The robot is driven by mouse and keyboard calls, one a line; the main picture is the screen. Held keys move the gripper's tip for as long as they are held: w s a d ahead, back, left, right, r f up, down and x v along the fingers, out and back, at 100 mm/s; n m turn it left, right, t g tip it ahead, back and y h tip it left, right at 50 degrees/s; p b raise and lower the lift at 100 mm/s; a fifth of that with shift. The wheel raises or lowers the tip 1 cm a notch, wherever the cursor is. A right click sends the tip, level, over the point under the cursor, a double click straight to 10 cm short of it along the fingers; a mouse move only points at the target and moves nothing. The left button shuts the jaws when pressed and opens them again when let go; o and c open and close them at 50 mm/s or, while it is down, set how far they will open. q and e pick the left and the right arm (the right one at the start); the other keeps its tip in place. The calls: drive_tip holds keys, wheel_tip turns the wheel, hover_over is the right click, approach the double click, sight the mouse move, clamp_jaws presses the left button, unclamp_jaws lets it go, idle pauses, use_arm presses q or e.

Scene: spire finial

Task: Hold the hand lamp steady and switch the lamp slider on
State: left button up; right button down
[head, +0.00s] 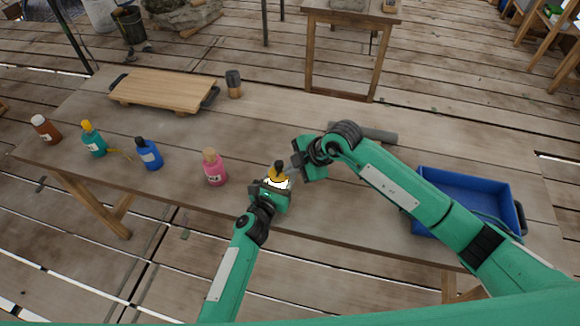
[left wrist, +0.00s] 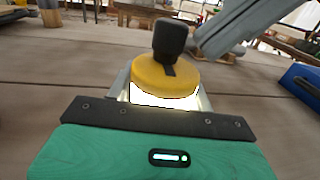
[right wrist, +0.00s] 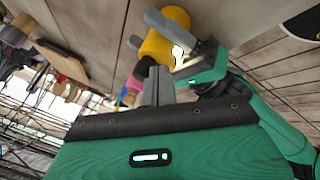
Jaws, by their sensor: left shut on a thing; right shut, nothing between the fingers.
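The hand lamp (head: 279,174) has a yellow cap, a black top and a bright white lower body that looks lit. My left gripper (head: 273,188) is shut around its white lower part and holds it upright near the table's front edge. In the left wrist view the lamp (left wrist: 165,82) sits between the fingers, with a small dark strip, perhaps the slider (left wrist: 169,71), on the yellow cap. My right gripper (head: 294,164) is shut and empty, just right of the lamp's top. Its fingertips (right wrist: 158,75) show close to the lamp (right wrist: 160,42) in the right wrist view; contact is unclear.
A pink bottle (head: 214,168) stands left of the lamp, with blue (head: 149,154), teal (head: 94,142) and brown (head: 45,129) bottles farther left. A wooden board (head: 165,90) and a dark-topped jar (head: 234,84) are behind. A blue tray (head: 470,192) and grey cylinder (head: 377,134) lie right.

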drive_tip(key=s+d+r, duration=0.5)
drive_tip(key=d+r, duration=0.2)
drive_tip(key=r, duration=0.1)
drive_tip(key=shift+s, duration=0.25)
use_arm(q)
drive_tip(key=o, duration=1.1)
drive_tip(key=shift+s, duration=0.1)
